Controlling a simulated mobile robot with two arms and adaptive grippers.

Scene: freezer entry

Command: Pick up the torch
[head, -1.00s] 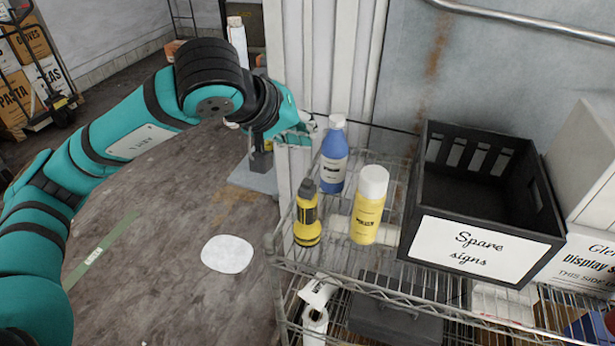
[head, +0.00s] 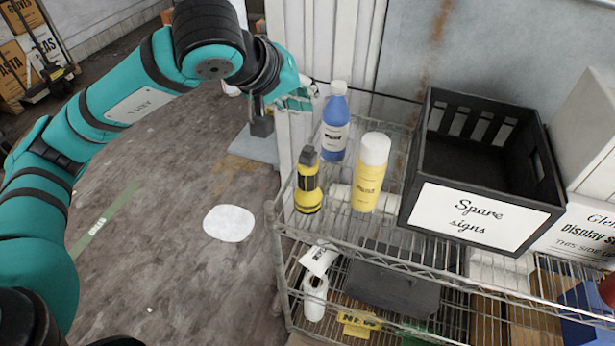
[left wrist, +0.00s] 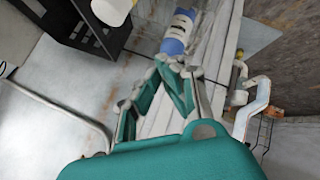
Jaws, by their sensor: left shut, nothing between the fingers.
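The torch (head: 308,187), yellow with a black upper part, stands upright at the left front corner of the wire shelf's top tier in the head view. I cannot make it out in the left wrist view. My left gripper (head: 306,98) is behind and above the torch, beside the blue bottle (head: 335,125), with a gap to the torch. Its fingers are shut and empty. In the left wrist view the gripper (left wrist: 172,62) points towards the blue bottle (left wrist: 183,28). My right gripper is not in view.
A yellow can with a white cap (head: 371,175) stands right of the torch. A black crate labelled "Spare signs" (head: 478,218) fills the shelf's middle. A white wall panel (head: 325,45) rises behind. Open floor lies left of the shelf (head: 285,215), with a white round patch (head: 229,223).

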